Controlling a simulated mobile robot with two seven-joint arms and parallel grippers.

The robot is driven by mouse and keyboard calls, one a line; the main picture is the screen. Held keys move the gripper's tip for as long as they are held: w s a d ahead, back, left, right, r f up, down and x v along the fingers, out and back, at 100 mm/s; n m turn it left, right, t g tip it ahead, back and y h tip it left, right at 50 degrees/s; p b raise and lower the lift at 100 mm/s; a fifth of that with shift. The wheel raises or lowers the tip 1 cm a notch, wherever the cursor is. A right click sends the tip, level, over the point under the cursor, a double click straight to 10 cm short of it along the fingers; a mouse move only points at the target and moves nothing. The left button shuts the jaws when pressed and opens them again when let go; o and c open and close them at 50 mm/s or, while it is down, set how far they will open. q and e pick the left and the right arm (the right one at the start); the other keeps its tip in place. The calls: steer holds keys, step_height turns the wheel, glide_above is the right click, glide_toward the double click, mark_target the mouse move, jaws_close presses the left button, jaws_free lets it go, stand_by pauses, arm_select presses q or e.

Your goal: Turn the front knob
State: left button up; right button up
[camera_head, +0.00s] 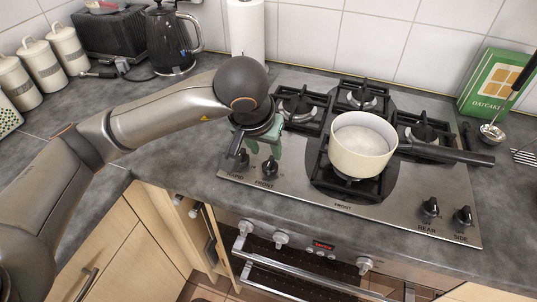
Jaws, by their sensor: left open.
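The front knob (270,168) is a small black knob on the left part of the steel hob, with the label FRONT printed below it. Another black knob (241,159) stands just left of it. My left gripper (264,143) is open and points down just above and behind these two knobs. Its green fingers are partly hidden by its own dark wrist. I see a small gap between the fingers and the front knob, but cannot tell for certain whether they touch. My right gripper is out of view.
A cream pot (362,146) of pale liquid stands on the front burner, its dark handle pointing right. Two more knobs, rear (431,207) and side (463,216), sit at the hob's right. A black kettle (171,42) and paper roll (246,30) stand behind my left arm.

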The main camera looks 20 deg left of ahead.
mark_target(270, 161)
arm_select(q)
steer(key=x, duration=0.5)
steer(key=shift+f, duration=0.1)
jaws_close()
stand_by(0.5)
